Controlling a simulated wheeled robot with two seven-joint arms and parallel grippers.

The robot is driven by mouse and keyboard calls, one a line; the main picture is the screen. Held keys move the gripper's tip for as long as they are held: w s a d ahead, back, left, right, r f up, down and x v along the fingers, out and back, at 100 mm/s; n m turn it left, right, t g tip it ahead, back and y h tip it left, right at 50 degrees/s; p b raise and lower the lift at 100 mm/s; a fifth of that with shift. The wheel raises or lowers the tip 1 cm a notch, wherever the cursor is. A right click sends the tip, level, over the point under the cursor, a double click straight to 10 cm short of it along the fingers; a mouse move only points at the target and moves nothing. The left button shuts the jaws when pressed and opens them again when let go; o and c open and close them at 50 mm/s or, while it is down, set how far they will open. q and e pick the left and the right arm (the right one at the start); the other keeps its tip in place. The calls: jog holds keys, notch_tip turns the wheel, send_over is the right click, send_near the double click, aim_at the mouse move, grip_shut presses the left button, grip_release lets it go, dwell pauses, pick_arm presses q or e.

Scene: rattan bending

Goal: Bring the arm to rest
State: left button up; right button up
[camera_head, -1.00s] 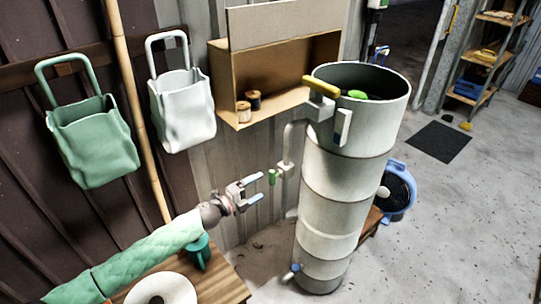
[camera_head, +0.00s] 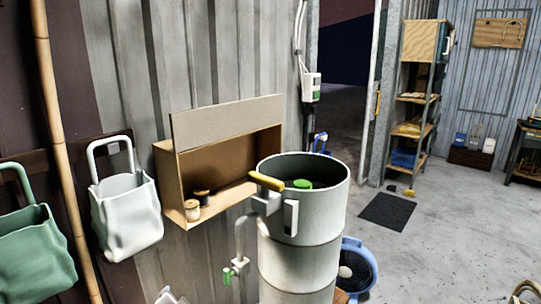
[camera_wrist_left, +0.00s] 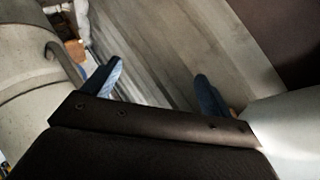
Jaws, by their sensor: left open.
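My left gripper (camera_wrist_left: 155,90) shows in the left wrist view with its two blue-tipped fingers spread wide apart. Nothing is between them; behind is the grey corrugated wall. In the head view the left arm is out of the picture, apart from a small pale piece at the bottom edge that may be part of it. The tall pale cylinder (camera_head: 297,268) stands right of centre in the head view, and its side also shows at the left of the left wrist view (camera_wrist_left: 25,60), apart from the fingers. My right gripper is in neither view.
A yellow-handled valve (camera_head: 266,182) and a thin pipe stick out on the cylinder's left side. An open cardboard box (camera_head: 222,158) with spools is at the wall. White (camera_head: 127,218) and green (camera_head: 35,255) bags hang left, beside a bamboo pole (camera_head: 62,150).

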pick_arm(q)
jog(key=s+d+f+n+g+h, duration=0.1)
jog(key=s+d+f+n+g, duration=0.1)
jog(key=s+f, duration=0.5)
jog(key=s+d+f+n+g+h, duration=0.1)
jog(key=s+d+f+g, duration=0.3)
jog(key=s, duration=1.6)
jog(key=s+d+f+n+g+h, duration=0.2)
jog(key=s+d+f, duration=0.6)
jog(key=s, duration=0.5)
jog(key=shift+s+f+n+g, duration=0.25)
jog(key=shift+f+n+g, duration=0.25)
jog(key=shift+f+g, duration=0.35)
jog(key=shift+a, duration=0.1)
